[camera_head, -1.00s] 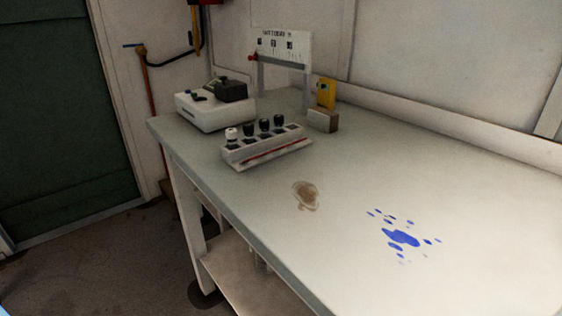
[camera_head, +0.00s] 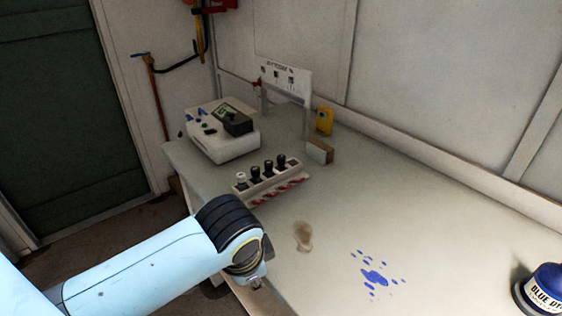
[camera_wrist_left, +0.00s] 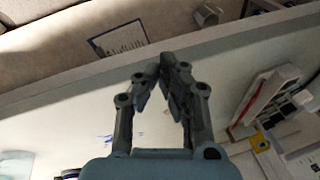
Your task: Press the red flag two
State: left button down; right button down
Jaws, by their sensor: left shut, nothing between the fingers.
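A white board (camera_head: 286,76) with a few dark marks stands on legs at the back of the table. A small red piece (camera_head: 257,84) sits at its left side. I cannot make out a flag numbered two. A pale block (camera_head: 270,183) with several black knobs, one white knob and red marks on its front stands before it. My left arm reaches in from the left over the table's front edge, short of the block; its fingers are hardly visible there. In the left wrist view my left gripper (camera_wrist_left: 164,74) is shut and empty. My right gripper is out of view.
A white device (camera_head: 226,140) with a dark box on top stands at the table's left end. A yellow item (camera_head: 324,120) and a small box (camera_head: 320,151) are behind the block. A blue container (camera_head: 543,289) stands at right. Blue splashes (camera_head: 375,278) and a brown stain (camera_head: 303,237) mark the table (camera_head: 440,230).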

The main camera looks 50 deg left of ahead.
pick_arm(q)
jog(key=w+a+r+m, duration=0.1)
jog(key=w+m, duration=0.1)
jog(key=w+a+m+y+p, duration=0.1)
jog(key=w+m, duration=0.1)
jog(key=w, duration=0.1)
jog(key=w+a+r+m+g+y, duration=0.1)
jog(key=w+m, duration=0.1)
jog(key=w, duration=0.1)
jog(key=shift+r+m+p, duration=0.3)
jog(key=shift+m+p, duration=0.05)
jog(key=shift+m, duration=0.05)
jog(key=w+a+r+m+g+y+p, duration=0.1)
jog(key=w+r+m+y, duration=0.2)
jog(key=w+m, duration=0.5)
jog(key=shift+w+a+r+m+p, duration=0.3)
jog(key=shift+a+r+p, duration=0.1)
jog(key=shift+r, duration=0.45)
